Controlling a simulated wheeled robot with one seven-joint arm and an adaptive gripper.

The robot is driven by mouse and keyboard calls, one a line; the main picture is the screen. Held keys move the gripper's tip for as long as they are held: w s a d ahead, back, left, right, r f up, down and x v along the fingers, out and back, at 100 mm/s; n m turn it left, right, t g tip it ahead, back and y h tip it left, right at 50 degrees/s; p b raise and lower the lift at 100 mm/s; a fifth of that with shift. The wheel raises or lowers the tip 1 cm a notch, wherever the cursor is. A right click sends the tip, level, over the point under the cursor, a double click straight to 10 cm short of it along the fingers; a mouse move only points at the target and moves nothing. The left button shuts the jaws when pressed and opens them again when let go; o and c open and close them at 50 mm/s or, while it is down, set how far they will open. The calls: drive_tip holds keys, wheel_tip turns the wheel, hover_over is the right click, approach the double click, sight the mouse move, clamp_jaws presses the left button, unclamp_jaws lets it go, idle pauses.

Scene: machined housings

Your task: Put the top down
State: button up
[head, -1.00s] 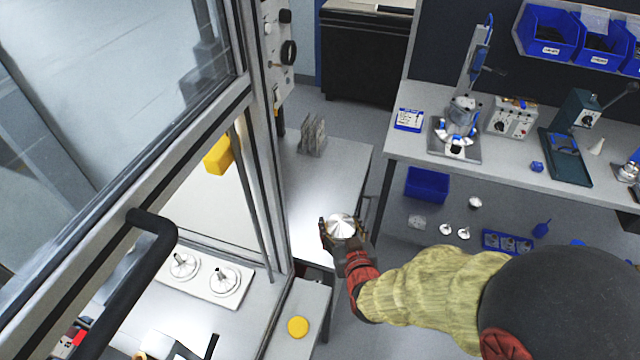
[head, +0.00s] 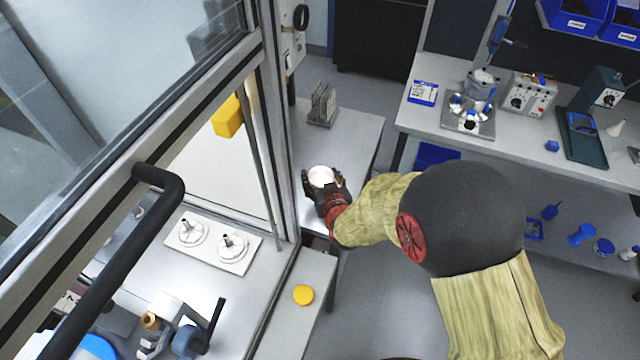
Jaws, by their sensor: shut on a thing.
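The top, a shiny round metal piece (head: 321,176), is held between the fingers of my gripper (head: 322,184). My gripper is shut on it, over the front part of the grey side table (head: 352,150) beside the glazed cabinet. The top's underside is hidden by the fingers, and I cannot tell whether it touches the table.
A grey metal rack (head: 322,104) stands at the back of the side table. The cabinet frame (head: 272,130) rises close on the left. A white plate (head: 212,243) with two round metal parts lies inside the cabinet. A yellow disc (head: 303,295) lies on a nearer ledge. A workbench (head: 540,150) stands at right.

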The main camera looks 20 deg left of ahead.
drive_tip(key=shift+w+a+f, duration=0.2)
drive_tip(key=shift+w+f, duration=0.2)
drive_tip(key=shift+f, duration=0.1)
drive_tip(key=shift+w+a+f, duration=0.15)
drive_tip(key=shift+w+f, duration=0.2)
drive_tip(key=shift+f, duration=0.15)
drive_tip(key=shift+f+b, duration=0.4)
drive_tip(key=shift+f, duration=1.1)
drive_tip(key=shift+f, duration=0.15)
drive_tip(key=o, duration=1.3)
drive_tip(key=shift+s+d+r, duration=0.1)
drive_tip(key=shift+s+r, duration=0.05)
drive_tip(key=shift+r, duration=0.15)
drive_tip(key=p+v, duration=0.1)
drive_tip(key=v, duration=1)
drive_tip(key=shift+s+d, duration=0.2)
drive_tip(key=shift+s, duration=0.05)
